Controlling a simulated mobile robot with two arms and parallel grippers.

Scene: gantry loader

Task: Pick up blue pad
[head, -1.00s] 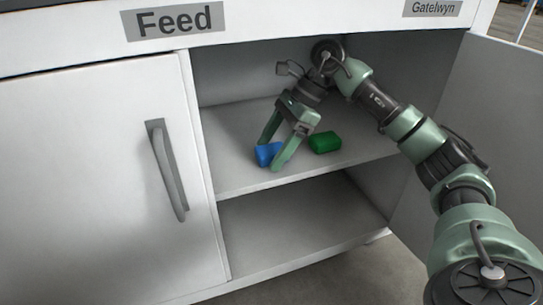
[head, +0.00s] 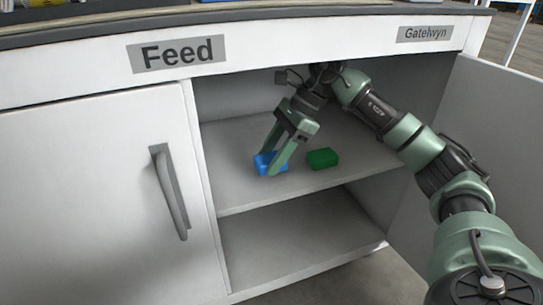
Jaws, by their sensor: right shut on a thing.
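The blue pad (head: 264,165) is on the cabinet's upper shelf, near its left side. My right gripper (head: 270,164) reaches down to it from the upper right, one finger on each side of the pad. It is shut on the pad, and the front finger hides part of it. The pad seems to be at shelf height; I cannot tell whether it touches the shelf. My left gripper is out of view.
A green pad (head: 322,158) lies on the upper shelf (head: 330,180) just right of the gripper. The lower shelf (head: 290,235) is empty. The left door (head: 90,200) is closed; the right door (head: 470,130) stands open beside my arm.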

